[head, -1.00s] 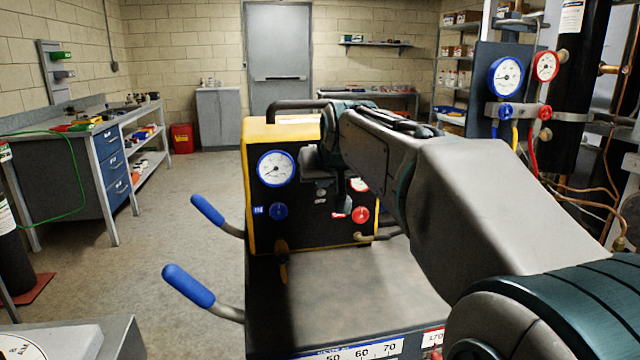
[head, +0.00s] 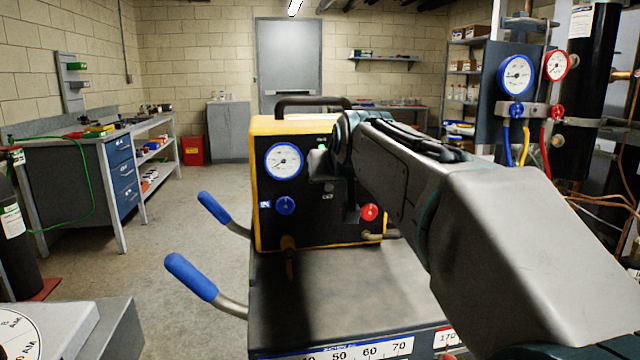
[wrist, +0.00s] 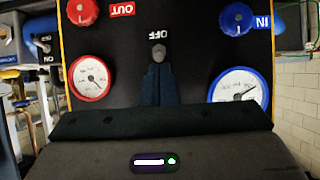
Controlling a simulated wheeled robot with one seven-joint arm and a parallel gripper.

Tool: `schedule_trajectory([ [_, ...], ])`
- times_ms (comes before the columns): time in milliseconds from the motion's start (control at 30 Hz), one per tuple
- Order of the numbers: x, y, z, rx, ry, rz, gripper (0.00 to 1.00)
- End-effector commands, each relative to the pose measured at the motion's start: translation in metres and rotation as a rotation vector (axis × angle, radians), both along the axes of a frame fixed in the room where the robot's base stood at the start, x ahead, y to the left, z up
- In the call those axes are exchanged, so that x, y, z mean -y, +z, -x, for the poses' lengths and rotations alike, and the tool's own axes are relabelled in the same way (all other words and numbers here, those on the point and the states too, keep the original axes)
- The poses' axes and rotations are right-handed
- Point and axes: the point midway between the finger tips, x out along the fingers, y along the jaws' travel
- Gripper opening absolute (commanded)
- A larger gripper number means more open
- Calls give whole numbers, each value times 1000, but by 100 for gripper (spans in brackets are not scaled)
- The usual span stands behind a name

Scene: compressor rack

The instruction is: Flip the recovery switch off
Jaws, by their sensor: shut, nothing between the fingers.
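The recovery machine (head: 262,225) is a black-fronted box with a yellow frame, on a grey cart. In the wrist view its panel shows upside down. The recovery switch (wrist: 158,51) is a small grey toggle at mid-panel, beside the OFF label (wrist: 159,34). Which way its lever is thrown I cannot tell. My gripper (wrist: 157,72) is shut and empty, its fingertips right by the toggle; contact is unclear. In the head view my arm covers the panel's right upper part and my fingertips cannot be made out.
A blue gauge (head: 284,160) and blue knob (head: 286,205) are left of the switch; a red knob (head: 369,212) is right. A red gauge (wrist: 91,78) is also close. Blue cart handles (head: 190,277) stick out left. A gauge manifold (head: 515,110) hangs at right.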

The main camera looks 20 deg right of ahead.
Motion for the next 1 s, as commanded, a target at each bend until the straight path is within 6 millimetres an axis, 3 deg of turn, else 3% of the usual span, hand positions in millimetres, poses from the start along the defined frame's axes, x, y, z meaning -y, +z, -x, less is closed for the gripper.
schedule_trajectory([
  [400,3,-11,6,141,-7,10,0],
  [633,3,-17,9,138,-7,10,0],
  [1000,3,-8,9,137,-7,10,0],
])
